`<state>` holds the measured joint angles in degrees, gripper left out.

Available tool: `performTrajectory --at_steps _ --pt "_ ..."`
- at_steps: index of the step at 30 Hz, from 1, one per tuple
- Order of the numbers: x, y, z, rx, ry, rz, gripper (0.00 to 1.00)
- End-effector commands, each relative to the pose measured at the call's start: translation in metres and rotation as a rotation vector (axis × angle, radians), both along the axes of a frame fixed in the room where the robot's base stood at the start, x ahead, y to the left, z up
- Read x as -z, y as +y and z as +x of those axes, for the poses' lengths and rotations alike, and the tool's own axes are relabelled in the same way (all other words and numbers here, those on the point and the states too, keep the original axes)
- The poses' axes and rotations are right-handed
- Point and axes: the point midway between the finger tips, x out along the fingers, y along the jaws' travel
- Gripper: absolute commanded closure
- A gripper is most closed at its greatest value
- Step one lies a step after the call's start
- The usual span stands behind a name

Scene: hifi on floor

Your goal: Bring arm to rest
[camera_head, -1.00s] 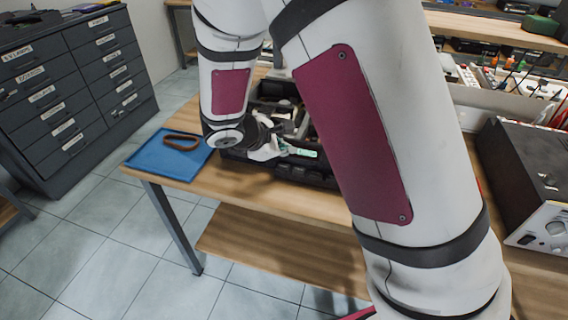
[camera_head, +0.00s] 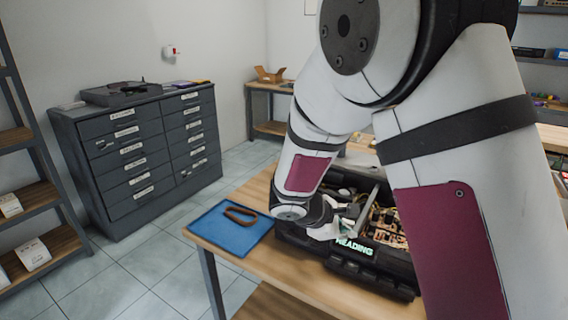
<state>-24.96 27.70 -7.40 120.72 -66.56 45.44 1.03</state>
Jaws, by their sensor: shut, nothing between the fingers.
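My arm reaches across the right half of the view, its white links with maroon panels covering much of the table. My gripper (camera_head: 336,228) is at the end of the arm, low over the near left part of a black open case (camera_head: 345,262) on the wooden table. The gripper is small and partly hidden by my wrist; its fingers look shut, and I see nothing held in it. I cannot tell whether it touches the case or its contents.
A blue mat (camera_head: 222,236) with a brown ring-shaped belt (camera_head: 240,214) lies left of the case on the table (camera_head: 262,268). A dark drawer cabinet (camera_head: 145,150) bearing a turntable (camera_head: 120,92) stands at the back left. A shelf rack (camera_head: 38,190) is at far left. Tiled floor between is clear.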

Motion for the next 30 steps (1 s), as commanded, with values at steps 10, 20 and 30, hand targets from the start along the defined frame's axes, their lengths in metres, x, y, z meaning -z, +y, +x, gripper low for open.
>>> performTrajectory --at_steps 10,20,30 --pt "-0.090 -0.038 -0.084 0.366 -0.140 0.254 1.00" --pt "-0.147 -0.044 -0.186 0.701 -0.265 0.558 1.00" --pt "-0.178 -0.017 -0.276 0.951 -0.373 0.889 1.00"
